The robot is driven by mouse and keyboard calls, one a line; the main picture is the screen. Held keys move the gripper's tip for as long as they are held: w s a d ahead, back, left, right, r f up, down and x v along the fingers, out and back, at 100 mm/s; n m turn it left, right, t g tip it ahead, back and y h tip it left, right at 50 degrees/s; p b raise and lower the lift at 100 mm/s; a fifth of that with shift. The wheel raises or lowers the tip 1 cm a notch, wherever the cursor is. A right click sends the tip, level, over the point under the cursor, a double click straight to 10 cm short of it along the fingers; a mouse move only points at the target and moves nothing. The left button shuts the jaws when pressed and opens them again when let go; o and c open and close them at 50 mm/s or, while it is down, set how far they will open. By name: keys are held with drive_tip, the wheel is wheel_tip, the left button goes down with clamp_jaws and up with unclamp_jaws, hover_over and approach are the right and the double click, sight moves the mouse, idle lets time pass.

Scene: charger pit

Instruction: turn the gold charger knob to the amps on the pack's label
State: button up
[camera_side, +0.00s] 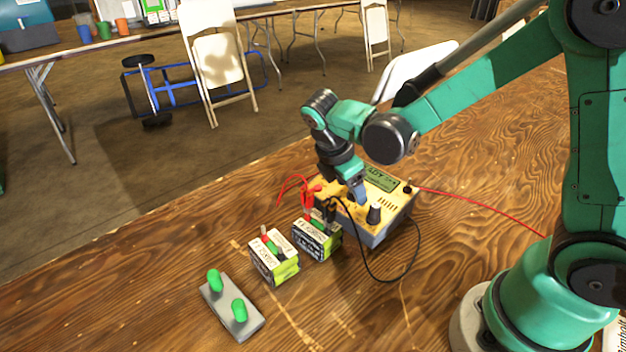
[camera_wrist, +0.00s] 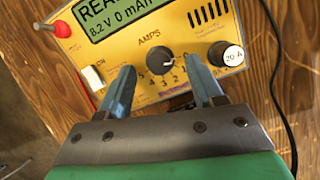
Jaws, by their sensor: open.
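The gold charger (camera_side: 350,219) stands on the wooden table; its face fills much of the wrist view (camera_wrist: 125,55). Its dark AMPS knob (camera_wrist: 160,60) has a light pointer mark directed to the right, with a number scale along its lower side. My gripper (camera_wrist: 158,68) is open, with blue fingers on either side of the knob and apart from it in the picture; whether they reach its depth I cannot tell. In the side view my gripper (camera_side: 358,191) is over the charger face. Two battery packs (camera_side: 274,257) (camera_side: 317,237) stand left of the charger; their amps are unreadable.
A black knob marked 20 A (camera_wrist: 226,55) is right of the AMPS knob. A white switch (camera_wrist: 93,77) is at the left. The charger screen (camera_wrist: 115,15) shows 8.2 V. Red and black leads (camera_side: 385,281) run around. A grey block with green pegs (camera_side: 232,307) lies front left.

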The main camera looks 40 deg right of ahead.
drive_tip(key=shift+d+f, duration=0.1)
drive_tip(key=shift+f, duration=0.2)
clamp_jaws()
